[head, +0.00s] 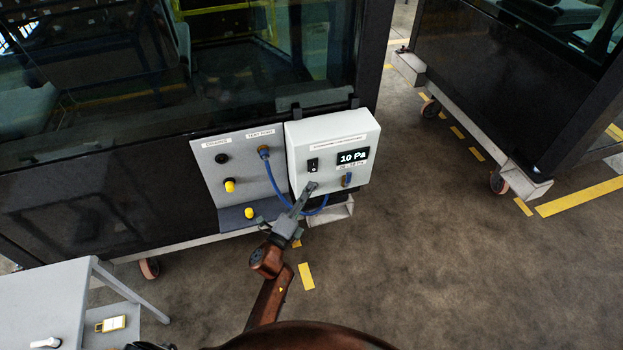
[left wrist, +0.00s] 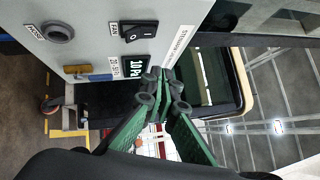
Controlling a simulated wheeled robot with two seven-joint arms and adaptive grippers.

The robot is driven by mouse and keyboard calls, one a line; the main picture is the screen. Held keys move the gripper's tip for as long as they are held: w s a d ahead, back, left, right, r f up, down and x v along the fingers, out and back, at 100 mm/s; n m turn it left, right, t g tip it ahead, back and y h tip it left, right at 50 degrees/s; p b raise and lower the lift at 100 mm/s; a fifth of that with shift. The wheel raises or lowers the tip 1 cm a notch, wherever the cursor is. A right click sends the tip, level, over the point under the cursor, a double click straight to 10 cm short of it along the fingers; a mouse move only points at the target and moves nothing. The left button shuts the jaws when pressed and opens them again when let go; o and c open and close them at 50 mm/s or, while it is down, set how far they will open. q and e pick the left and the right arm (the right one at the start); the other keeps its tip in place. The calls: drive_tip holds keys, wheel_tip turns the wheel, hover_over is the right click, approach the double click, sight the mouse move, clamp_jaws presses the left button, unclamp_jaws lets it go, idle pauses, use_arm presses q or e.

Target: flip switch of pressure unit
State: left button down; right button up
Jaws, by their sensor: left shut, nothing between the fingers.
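The pressure unit (head: 375,130) is a white box hung on the side of the dark cab. Its black rocker switch (head: 313,165) is left of the display (head: 352,156), which reads 10 Pa. The left wrist view shows the unit turned sideways, with the switch (left wrist: 139,32) labelled FAN and the display (left wrist: 137,66). I cannot tell which side of the rocker is pressed. My left gripper (head: 312,186) is shut and empty, just below the switch in the head view. Its closed fingertips (left wrist: 158,82) are beside the display in the wrist view. Contact is unclear. My right gripper is not in view.
A grey panel (head: 238,178) with yellow-capped ports stands left of the unit. A blue hose (head: 275,183) runs from it to the unit's lower port. A grey table (head: 45,300) is at lower left. A second trolley (head: 500,90) stands at right, with open floor between.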

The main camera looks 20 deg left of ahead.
use_arm(q)
drive_tip(key=v, duration=0.2)
drive_tip(key=r+v, duration=0.1)
drive_tip(key=v, duration=0.2)
drive_tip(key=shift+s, duration=0.45)
